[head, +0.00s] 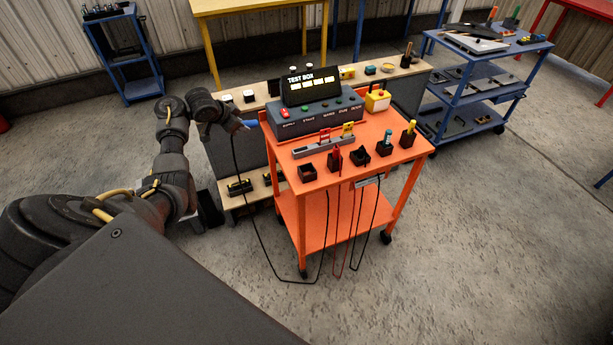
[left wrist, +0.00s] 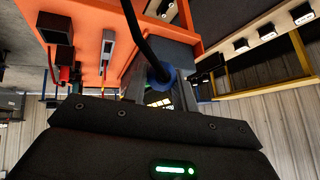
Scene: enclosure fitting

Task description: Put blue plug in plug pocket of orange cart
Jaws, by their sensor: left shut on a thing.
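My left gripper (head: 236,124) is shut on the blue plug (head: 249,123), held in the air at the left of the orange cart (head: 315,223). The plug (left wrist: 162,79) also shows between the fingers in the left wrist view, with its black cable leading away. In the head view the cable hangs to the floor and loops back up toward the cart's front. Along the cart's front edge is a row of black pockets. The leftmost pocket (head: 307,173) and the middle pocket (head: 360,156) look empty; the others hold red, teal and yellow plugs. My right gripper is out of view.
The test box (head: 310,108) stands on the cart's rear, with a grey holder (head: 322,147) before it and a yellow box (head: 377,101) right. A wooden-topped bench (head: 412,69) is behind. A blue shelf cart (head: 460,93) stands right. Cables hang before the cart.

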